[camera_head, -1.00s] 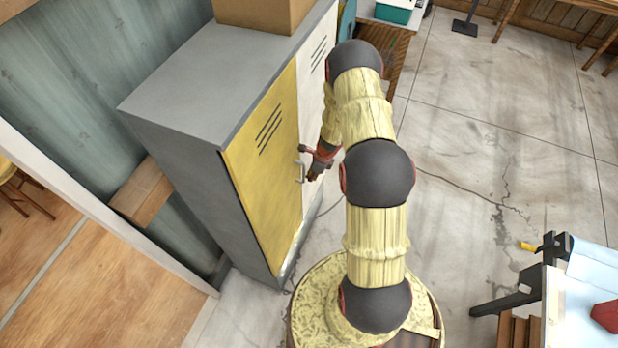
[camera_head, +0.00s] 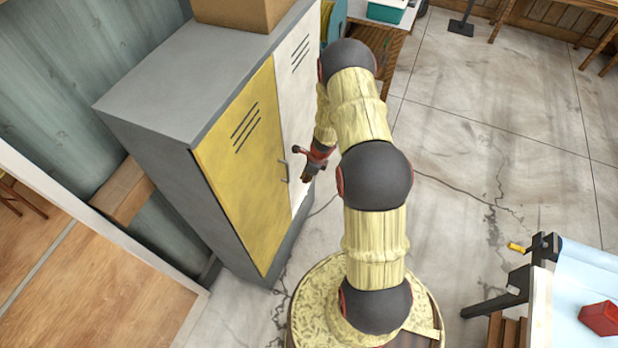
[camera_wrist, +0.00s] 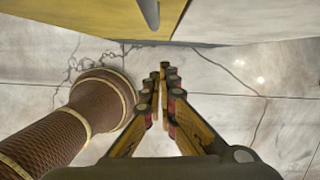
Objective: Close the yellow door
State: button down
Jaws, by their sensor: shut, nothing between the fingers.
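The yellow door (camera_head: 240,165) is the left door of a grey locker and looks flush with the front, with slots near its top. A metal handle (camera_head: 284,171) sits near its right edge. The yellow door also shows at the top of the wrist view (camera_wrist: 80,15), with the handle (camera_wrist: 150,12) hanging down there. My gripper (camera_head: 308,177) is in front of the locker, just right of the handle and before the white door (camera_head: 302,90). In the wrist view my gripper (camera_wrist: 165,85) has its fingers together and empty, apart from the handle.
A cardboard box (camera_head: 240,12) stands on top of the locker. A wooden table with a teal bin (camera_head: 387,10) is behind my arm. A workbench with a red object (camera_head: 600,318) is at the lower right. The concrete floor (camera_head: 480,150) to the right is clear.

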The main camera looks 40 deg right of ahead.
jog(key=v, duration=1)
jog(key=shift+w+d, duration=0.15)
